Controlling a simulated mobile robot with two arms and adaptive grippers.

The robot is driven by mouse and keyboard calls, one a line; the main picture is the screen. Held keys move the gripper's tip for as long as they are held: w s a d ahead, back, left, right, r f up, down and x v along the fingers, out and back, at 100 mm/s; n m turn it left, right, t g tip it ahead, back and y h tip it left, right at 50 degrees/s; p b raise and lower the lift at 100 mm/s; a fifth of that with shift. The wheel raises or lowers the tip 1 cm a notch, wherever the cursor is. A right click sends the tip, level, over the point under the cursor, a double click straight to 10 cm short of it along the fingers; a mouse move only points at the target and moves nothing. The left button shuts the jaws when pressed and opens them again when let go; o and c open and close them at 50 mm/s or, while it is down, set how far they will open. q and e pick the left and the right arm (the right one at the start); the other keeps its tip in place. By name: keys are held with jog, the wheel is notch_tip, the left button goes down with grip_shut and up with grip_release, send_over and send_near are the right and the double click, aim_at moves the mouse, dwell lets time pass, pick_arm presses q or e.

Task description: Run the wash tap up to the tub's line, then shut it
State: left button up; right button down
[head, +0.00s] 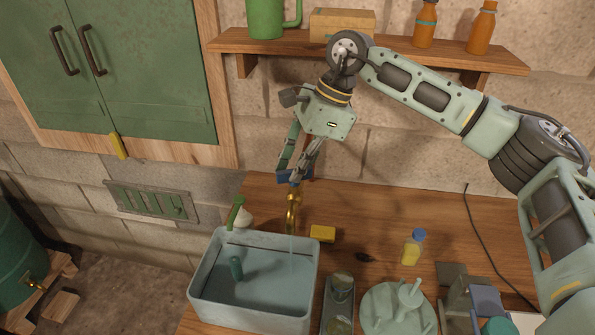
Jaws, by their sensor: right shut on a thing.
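The pale blue-grey wash tub (203,277) stands at the front left of the wooden counter. A dark line (265,252) runs along its inner back wall. Water (262,287) lies in the tub; I cannot tell exactly how its surface stands against the line. The brass wash tap (292,215) rises behind the tub. A thin, faint stream (291,256) falls from it into the tub. My right gripper (292,174) reaches down over the tap and is shut on its blue handle (283,179), which the fingers partly hide. My left gripper is out of view.
A small green object (236,267) is in the tub. A yellow sponge (322,233), glass jar (341,288), yellow bottle (413,248) and pale green round piece (390,312) stand to the right. A shelf (400,51) with jug and bottles is above. Bare counter lies behind the yellow bottle.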

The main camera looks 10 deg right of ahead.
jog(key=shift+w+n+g, duration=0.1)
jog(key=shift+n+g, duration=0.4)
jog(key=shift+n, duration=0.7)
jog(key=shift+r, duration=0.1)
jog(key=c, duration=1.8)
grip_release()
jog(key=shift+b, duration=0.3)
jog(key=v, duration=1.2)
